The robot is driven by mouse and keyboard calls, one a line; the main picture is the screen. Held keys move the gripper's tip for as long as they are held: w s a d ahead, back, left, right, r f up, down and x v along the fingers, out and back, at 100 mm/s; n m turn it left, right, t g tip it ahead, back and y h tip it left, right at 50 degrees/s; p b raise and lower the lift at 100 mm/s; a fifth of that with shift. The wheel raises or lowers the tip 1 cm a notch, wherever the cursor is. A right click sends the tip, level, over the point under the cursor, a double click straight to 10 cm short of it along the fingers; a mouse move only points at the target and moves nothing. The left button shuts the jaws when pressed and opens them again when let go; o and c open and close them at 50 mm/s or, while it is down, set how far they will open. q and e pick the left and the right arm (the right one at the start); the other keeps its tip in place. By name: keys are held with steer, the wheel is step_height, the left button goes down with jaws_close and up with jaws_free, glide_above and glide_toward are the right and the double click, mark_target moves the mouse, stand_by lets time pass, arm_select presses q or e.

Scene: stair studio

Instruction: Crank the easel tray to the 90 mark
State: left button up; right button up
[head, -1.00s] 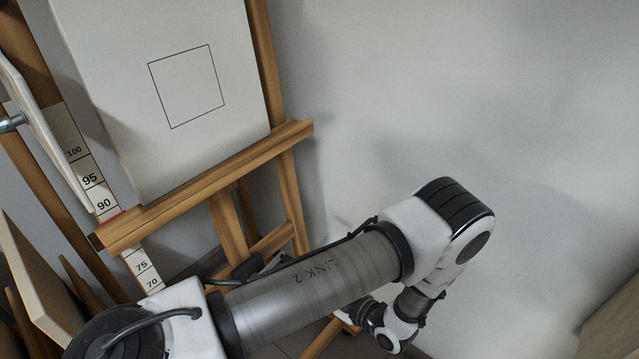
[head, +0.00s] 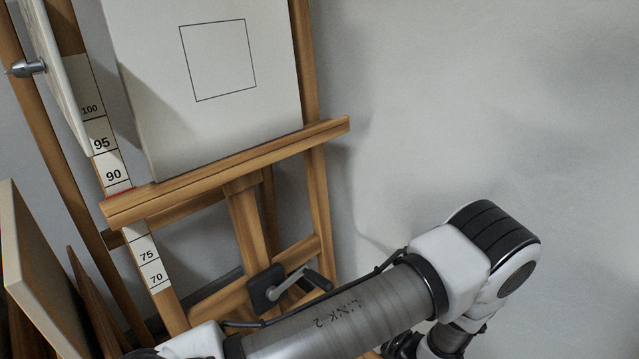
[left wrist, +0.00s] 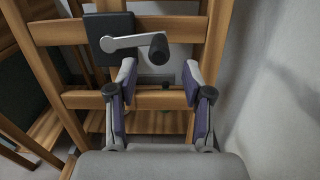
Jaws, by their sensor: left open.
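The easel tray (head: 225,172) is a wooden ledge bearing a white canvas (head: 215,125). A red strip (head: 119,193) at its left end lies just below the numeral 90 on the white scale (head: 113,175). The crank (head: 290,287), a dark block with a grey arm and black knob, sits low on the easel. In the left wrist view the crank knob (left wrist: 158,46) is beyond the fingertips, roughly centred between them. My left gripper (left wrist: 159,72) is open and empty, apart from the knob. It is out of the head view, as is my right gripper.
A round metal knob (head: 28,68) stands out at the upper left. Leaning boards (head: 40,270) stand at the lower left. The grey wall (head: 480,120) is bare on the right. A wooden crossbar (left wrist: 150,98) lies below the crank.

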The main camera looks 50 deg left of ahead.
mark_target(307, 271)
arm_select(q)
steer(key=a, duration=0.5)
steer(key=a+b, duration=0.1)
steer(key=a, duration=0.1)
steer(key=shift+s+a+r, duration=0.1)
steer(key=shift+s+a, duration=0.15)
steer(key=shift+a, duration=0.15)
jaws_close()
